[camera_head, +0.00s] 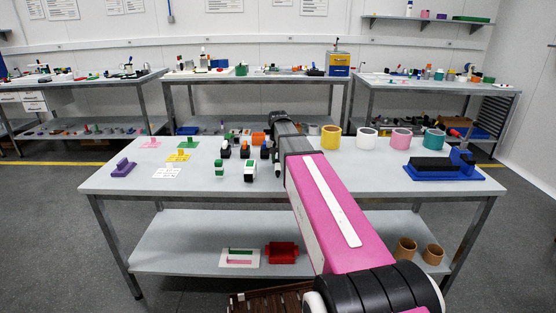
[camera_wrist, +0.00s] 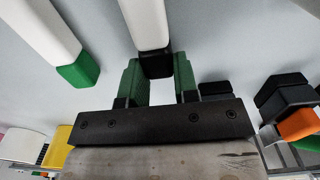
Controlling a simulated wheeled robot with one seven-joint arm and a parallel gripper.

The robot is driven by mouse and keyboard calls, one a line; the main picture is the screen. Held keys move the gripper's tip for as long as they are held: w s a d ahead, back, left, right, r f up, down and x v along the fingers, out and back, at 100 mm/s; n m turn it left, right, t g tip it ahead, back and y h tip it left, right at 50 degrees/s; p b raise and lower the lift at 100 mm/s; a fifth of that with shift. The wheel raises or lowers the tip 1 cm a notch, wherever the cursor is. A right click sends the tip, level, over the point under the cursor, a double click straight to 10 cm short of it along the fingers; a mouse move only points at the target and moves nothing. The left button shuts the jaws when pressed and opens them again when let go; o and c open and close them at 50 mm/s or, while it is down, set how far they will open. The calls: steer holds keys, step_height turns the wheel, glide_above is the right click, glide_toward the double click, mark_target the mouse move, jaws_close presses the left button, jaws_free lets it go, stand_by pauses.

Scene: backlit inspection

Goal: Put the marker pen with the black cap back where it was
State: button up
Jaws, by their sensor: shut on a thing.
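In the wrist view, the marker pen (camera_wrist: 145,22) has a white body and a black cap. My gripper (camera_wrist: 158,72) is shut on it, with a green-padded finger on either side of the black cap. Its far end runs out of the top of the picture. Another white marker with a green cap (camera_wrist: 78,72) is to the left, apart from my fingers. In the head view, my pink arm reaches over the table and its wrist hides most of my gripper. I cannot tell there whether the pen touches the table.
On the grey table (camera_head: 130,183), small black, green and white items stand left of my arm. A purple piece (camera_head: 123,167) is farther left. Yellow (camera_head: 331,138), white, pink and teal cups stand right, near a blue stand (camera_head: 462,172). The front right is mostly clear.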

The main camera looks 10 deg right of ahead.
steer(key=o, duration=0.9)
steer(key=shift+f, duration=0.2)
steer(key=r, duration=0.7)
steer(key=a+r, duration=0.1)
steer(key=r, duration=0.2)
steer(key=shift+w+r, duration=0.1)
steer(key=shift+r, duration=0.3)
